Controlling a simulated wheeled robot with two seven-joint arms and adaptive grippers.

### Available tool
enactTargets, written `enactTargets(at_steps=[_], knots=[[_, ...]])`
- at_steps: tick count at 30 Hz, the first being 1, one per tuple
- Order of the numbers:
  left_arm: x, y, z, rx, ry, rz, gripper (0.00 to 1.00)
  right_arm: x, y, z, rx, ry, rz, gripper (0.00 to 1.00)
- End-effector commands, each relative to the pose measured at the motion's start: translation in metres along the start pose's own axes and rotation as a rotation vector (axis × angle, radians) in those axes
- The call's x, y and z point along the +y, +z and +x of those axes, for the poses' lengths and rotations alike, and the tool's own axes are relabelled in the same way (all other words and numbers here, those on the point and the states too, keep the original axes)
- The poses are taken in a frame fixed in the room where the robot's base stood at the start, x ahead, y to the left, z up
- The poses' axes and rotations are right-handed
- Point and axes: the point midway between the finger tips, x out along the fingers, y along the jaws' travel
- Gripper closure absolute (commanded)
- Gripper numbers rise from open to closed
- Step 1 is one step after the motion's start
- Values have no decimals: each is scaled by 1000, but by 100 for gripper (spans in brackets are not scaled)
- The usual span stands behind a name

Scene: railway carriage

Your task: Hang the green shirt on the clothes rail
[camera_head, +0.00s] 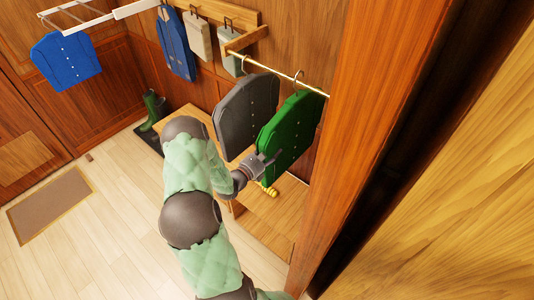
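The green shirt (291,133) is at the right end of the brass clothes rail (270,70). The hook (297,76) above it appears to be over the rail, and the shirt hangs upright. My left gripper (271,163) is at the shirt's lower left edge, with its dark fingers in front of the green cloth. The fingers look spread apart; whether they touch the shirt is hard to tell. My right gripper is not in view.
A dark grey shirt (245,112) hangs just left of the green one. A wooden bench (270,215) with a small yellow object (268,190) stands below. A wooden post (365,130) closes off the right side. A blue shirt (66,60) hangs at upper left.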

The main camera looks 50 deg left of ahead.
Motion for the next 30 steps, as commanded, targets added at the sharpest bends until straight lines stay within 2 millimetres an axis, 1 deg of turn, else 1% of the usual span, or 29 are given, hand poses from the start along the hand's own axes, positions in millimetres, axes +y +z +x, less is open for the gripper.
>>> enactTargets(at_steps=[5,12,18,30], knots=[[0,0,13,-3,-1,0,92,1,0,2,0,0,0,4],[0,-18,12,-2,1,0,92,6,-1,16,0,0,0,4],[0,-28,12,-2,1,1,92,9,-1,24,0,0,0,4],[0,-34,12,-1,1,0,92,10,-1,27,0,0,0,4]])
